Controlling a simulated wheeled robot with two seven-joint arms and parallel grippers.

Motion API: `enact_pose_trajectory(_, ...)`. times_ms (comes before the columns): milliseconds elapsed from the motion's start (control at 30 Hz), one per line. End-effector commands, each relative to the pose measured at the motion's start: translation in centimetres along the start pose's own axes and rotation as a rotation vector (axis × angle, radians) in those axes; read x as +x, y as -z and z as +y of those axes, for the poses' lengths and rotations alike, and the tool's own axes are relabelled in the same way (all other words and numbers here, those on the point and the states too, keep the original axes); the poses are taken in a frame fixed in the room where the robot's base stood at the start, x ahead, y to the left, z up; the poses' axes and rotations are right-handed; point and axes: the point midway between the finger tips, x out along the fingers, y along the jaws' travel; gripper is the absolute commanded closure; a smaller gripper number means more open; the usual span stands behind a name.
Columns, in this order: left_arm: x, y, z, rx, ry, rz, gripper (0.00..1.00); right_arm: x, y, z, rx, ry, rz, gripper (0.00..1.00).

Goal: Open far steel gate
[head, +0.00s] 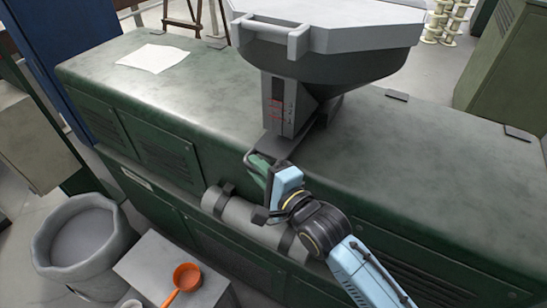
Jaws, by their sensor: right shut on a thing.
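A flat dark steel gate (277,146) sticks out under the outlet of a grey hopper (320,55) on the green machine. Its bar handle (249,154) faces the front of the machine. My right gripper (260,167) reaches in from the lower right and is shut on the gate's handle; the gripper body hides part of the handle. The outlet neck (275,105) carries red marks and numbers. How far the gate is drawn out is hard to tell. My left gripper is not in view.
The green machine top (420,130) is mostly clear, with a paper sheet (153,58) at the left. A grey cylinder (255,220) runs along its front below my gripper. A grey sack-like bin (82,240) and an orange ladle (184,280) on a grey box stand at lower left.

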Motion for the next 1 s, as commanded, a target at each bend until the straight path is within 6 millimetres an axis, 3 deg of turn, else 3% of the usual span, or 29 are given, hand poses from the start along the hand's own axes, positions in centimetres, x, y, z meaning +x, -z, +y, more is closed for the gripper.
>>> enact_pose_trajectory(167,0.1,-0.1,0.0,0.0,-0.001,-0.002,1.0,0.0,0.1,0.1,-0.002,-0.002,0.0,1.0)
enact_pose_trajectory(200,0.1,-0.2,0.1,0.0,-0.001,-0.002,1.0,0.0,0.1,0.1,-0.002,-0.002,0.0,0.81)
enact_pose_trajectory(267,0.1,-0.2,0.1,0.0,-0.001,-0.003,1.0,0.0,0.1,0.1,-0.002,-0.002,0.001,0.75)
enact_pose_trajectory(633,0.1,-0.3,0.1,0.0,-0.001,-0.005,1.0,-0.6,0.2,0.1,-0.001,0.001,0.003,0.75)
enact_pose_trajectory(767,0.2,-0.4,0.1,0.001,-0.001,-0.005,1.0,-2.4,0.2,0.2,-0.001,-0.001,0.004,0.75)
enact_pose_trajectory(1000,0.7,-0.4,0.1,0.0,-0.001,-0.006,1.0,-7.7,0.2,0.3,-0.001,-0.003,0.003,0.75)
